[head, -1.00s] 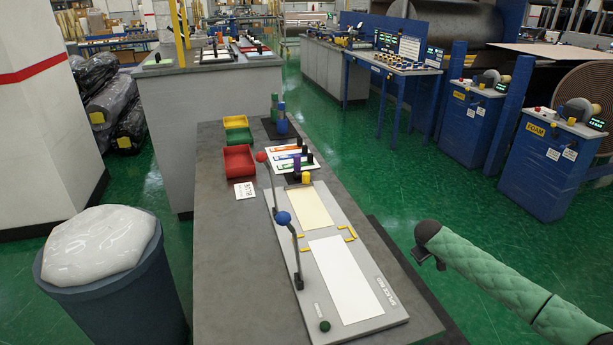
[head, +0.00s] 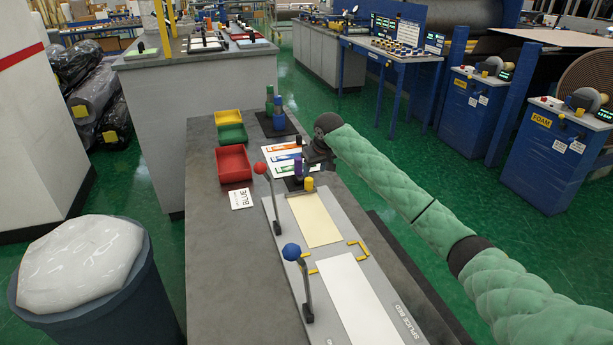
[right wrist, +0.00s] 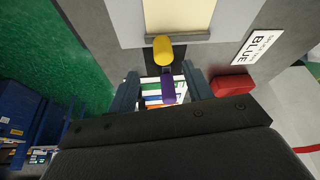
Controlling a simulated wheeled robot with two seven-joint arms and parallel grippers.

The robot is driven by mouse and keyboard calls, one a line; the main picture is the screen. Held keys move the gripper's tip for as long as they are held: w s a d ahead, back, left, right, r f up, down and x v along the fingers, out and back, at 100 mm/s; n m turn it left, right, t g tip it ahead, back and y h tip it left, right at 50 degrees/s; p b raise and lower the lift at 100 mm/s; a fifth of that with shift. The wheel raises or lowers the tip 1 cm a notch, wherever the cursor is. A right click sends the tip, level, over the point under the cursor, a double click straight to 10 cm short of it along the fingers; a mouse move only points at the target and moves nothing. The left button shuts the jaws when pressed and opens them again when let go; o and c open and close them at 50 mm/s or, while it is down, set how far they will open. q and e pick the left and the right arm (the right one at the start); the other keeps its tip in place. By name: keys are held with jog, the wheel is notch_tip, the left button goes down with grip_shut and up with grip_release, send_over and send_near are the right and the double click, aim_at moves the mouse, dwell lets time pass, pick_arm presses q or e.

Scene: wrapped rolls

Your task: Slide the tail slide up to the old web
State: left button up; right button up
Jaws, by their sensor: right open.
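The splice bed (head: 395,312) is a grey board on the bench. It carries a cream sheet (head: 314,219) at its far part and a white sheet (head: 357,300) nearer me; no label tells which is the old web. A yellow knob (head: 309,184) stands at the bed's far end, perhaps the tail slide's handle, with a purple upright piece (head: 299,168) behind it. My right gripper (right wrist: 163,88) is open over the far end. In the right wrist view the purple piece (right wrist: 168,86) appears between its fingers, the yellow knob (right wrist: 163,50) just beyond; contact is unclear. My left gripper is out of view.
A red-knobbed lever (head: 260,168) and a blue-knobbed lever (head: 291,252) rise along the bed's left side. Red (head: 234,165) and green (head: 232,134) bins and a BLUE card (head: 241,199) lie left.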

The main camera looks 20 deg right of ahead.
aim_at(309, 179)
jog(key=shift+w+a+f, duration=0.35)
jog(key=shift+w+f, duration=0.05)
jog(key=shift+f, duration=0.05)
jog(key=p+x, duration=0.2)
jog(key=x, duration=0.3)
jog(key=shift+w+f, duration=0.15)
jog(key=shift+f, duration=0.15)
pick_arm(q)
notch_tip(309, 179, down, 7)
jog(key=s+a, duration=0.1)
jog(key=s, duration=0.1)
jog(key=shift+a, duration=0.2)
pick_arm(e)
jog(key=shift+w+f, duration=0.1)
jog(key=shift+f, duration=0.4)
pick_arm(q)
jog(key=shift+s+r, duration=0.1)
